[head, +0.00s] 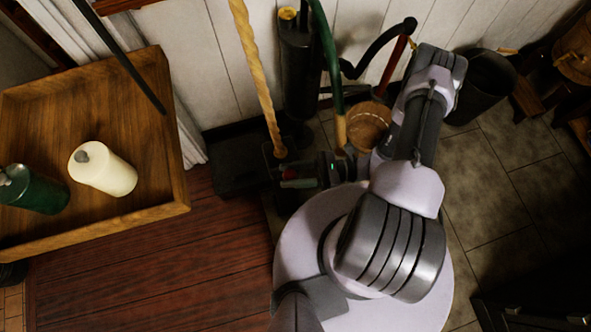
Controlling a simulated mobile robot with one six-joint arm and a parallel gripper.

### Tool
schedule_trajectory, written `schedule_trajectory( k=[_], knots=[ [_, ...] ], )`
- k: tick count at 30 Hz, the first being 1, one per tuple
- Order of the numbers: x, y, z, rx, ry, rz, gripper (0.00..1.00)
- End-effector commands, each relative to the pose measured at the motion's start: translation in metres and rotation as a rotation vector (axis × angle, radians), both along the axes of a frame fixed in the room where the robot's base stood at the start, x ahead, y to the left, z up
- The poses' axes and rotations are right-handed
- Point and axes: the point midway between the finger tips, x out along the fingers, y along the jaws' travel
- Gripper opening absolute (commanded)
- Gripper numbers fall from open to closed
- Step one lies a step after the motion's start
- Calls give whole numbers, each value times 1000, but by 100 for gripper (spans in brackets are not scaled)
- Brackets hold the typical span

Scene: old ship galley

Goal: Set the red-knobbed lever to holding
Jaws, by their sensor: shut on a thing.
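My gripper (282,175) is low down, left of my arm's base, at the edge between the wooden floor and the tiles. It points left and is dark, with a small green light behind the jaws.
A twisted pale pole (258,75) comes down close beside my gripper. A dark cylinder (301,75), a green-handled pole (329,60) and a dark bucket (486,85) stand by the wall. A wooden tray (150,85) holds a cream bottle (104,169) and a green bottle (35,190).

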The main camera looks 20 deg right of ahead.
Motion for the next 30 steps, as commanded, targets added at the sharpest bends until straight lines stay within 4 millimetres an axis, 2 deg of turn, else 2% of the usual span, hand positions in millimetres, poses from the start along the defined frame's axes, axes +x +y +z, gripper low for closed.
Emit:
schedule_trajectory(
  k=[9,10,13,26,30],
  knots=[
    [0,0,-1,0,-1,-1,0],
    [0,0,-1,0,-1,-1,39],
    [0,0,-1,0,0,-1,59],
    [0,0,0,0,0,0,59],
    [-2,-13,1,0,-2,-3,59]
  ],
)
